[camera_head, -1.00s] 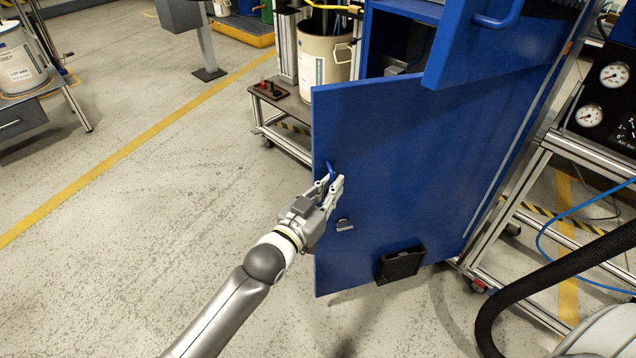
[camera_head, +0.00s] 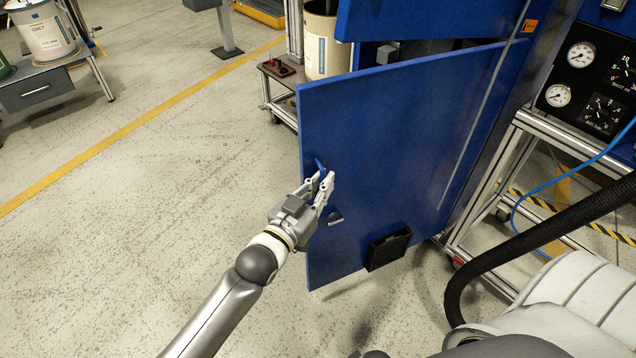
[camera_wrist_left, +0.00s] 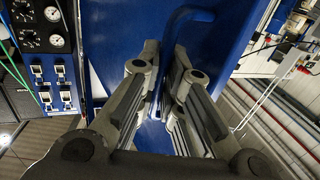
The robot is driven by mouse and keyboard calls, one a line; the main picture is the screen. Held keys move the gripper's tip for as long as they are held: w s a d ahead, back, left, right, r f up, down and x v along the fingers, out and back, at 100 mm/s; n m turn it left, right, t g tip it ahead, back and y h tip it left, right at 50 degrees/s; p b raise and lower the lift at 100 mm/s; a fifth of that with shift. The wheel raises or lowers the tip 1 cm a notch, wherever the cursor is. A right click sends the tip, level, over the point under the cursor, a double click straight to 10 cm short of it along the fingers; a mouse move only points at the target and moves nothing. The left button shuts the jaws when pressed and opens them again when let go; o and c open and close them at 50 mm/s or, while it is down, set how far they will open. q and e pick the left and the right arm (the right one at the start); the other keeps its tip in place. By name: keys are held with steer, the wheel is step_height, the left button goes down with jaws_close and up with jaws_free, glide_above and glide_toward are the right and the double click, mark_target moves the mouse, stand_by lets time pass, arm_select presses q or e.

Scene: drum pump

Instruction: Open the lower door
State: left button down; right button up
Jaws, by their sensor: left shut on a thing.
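The lower door (camera_head: 385,150) is a blue panel standing ajar, swung out from the blue cabinet. A blue loop handle (camera_head: 320,166) sits near its free left edge. My left gripper (camera_head: 325,180) is shut on this handle. In the left wrist view the fingers of my left gripper (camera_wrist_left: 163,85) close around the blue handle (camera_wrist_left: 188,14), with the blue door behind. A small grey latch (camera_head: 335,218) and a black box (camera_head: 388,249) are on the door's face below. My right gripper is not in view.
The upper blue panel (camera_head: 430,18) hangs above the lower door. A metal-framed cart with gauges (camera_head: 580,55) and a thick black hose (camera_head: 540,235) are at the right. A low trolley (camera_head: 283,72) stands behind the door. The floor (camera_head: 150,220) to the left is clear.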

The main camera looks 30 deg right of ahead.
arm_select(q)
steer(key=shift+r, duration=0.1)
steer(key=c, duration=1.8)
jaws_free()
steer(key=shift+d, duration=0.1)
steer(key=shift+c, duration=0.2)
steer(key=v, duration=1.2)
